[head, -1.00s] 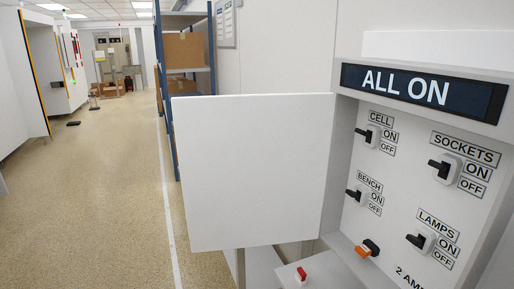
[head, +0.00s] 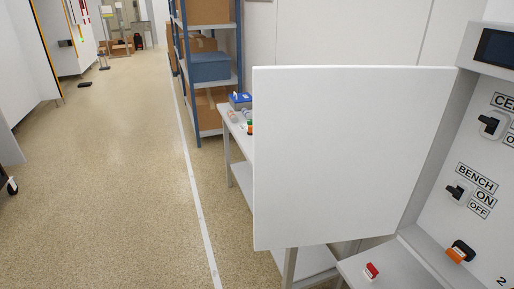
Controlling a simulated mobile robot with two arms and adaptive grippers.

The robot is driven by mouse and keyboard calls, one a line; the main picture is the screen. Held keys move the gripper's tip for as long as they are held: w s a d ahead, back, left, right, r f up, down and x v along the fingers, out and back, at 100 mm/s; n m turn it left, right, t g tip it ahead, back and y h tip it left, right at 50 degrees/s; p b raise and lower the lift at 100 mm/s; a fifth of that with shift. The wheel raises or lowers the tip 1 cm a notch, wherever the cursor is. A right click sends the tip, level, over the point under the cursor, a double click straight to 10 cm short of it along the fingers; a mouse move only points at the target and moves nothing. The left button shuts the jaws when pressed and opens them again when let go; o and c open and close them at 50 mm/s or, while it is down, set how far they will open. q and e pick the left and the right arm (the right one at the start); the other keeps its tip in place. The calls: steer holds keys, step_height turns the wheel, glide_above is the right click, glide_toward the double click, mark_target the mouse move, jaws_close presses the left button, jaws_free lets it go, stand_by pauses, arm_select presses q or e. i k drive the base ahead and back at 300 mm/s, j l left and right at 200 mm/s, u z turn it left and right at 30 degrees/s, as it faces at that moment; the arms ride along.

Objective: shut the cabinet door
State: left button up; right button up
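The white cabinet door (head: 350,155) stands wide open, swung out to the left of the cabinet (head: 465,150). Its flat face is toward me, and its right edge meets the cabinet's left side. Inside the cabinet a panel shows black switches, including a CELL switch (head: 492,124) and a BENCH switch (head: 458,193). An orange and black switch (head: 459,252) sits at the lower part of the cabinet. The cabinet's right part is cut off by the picture edge. Neither of my grippers is in view.
A white bench (head: 385,268) below the door carries a red-topped item (head: 371,271). Behind the door, a table (head: 240,150) holds small items. A blue shelf rack (head: 182,75) with boxes stands farther back. The speckled floor (head: 110,190) on the left is mostly clear.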

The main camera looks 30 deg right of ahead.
mark_target(339, 152)
steer(key=i+j+u, duration=0.25)
steer(key=i, duration=0.2)
steer(key=i+u, duration=0.3)
steer(key=i, duration=0.2)
steer(key=i+z, duration=0.5)
steer(key=z, duration=0.2)
steer(key=i+j+z, duration=0.15)
steer(key=z, duration=0.2)
steer(key=i+z, duration=0.15)
steer(key=z, duration=0.3)
steer(key=i+z, duration=0.15)
steer(key=z, duration=0.3)
steer(key=i+z, duration=0.1)
steer(key=z, duration=0.35)
steer(key=i+j+z, duration=0.1)
steer(key=z, duration=0.35)
steer(key=i+j+z, duration=0.15)
steer(key=z, duration=0.3)
steer(key=j+z, duration=0.15)
steer(key=z, duration=0.3)
steer(key=i+j+z, duration=0.15)
steer(key=z, duration=0.2)
steer(key=i+j+z, duration=0.35)
steer(key=j+z, duration=0.15)
steer(key=z, duration=0.2)
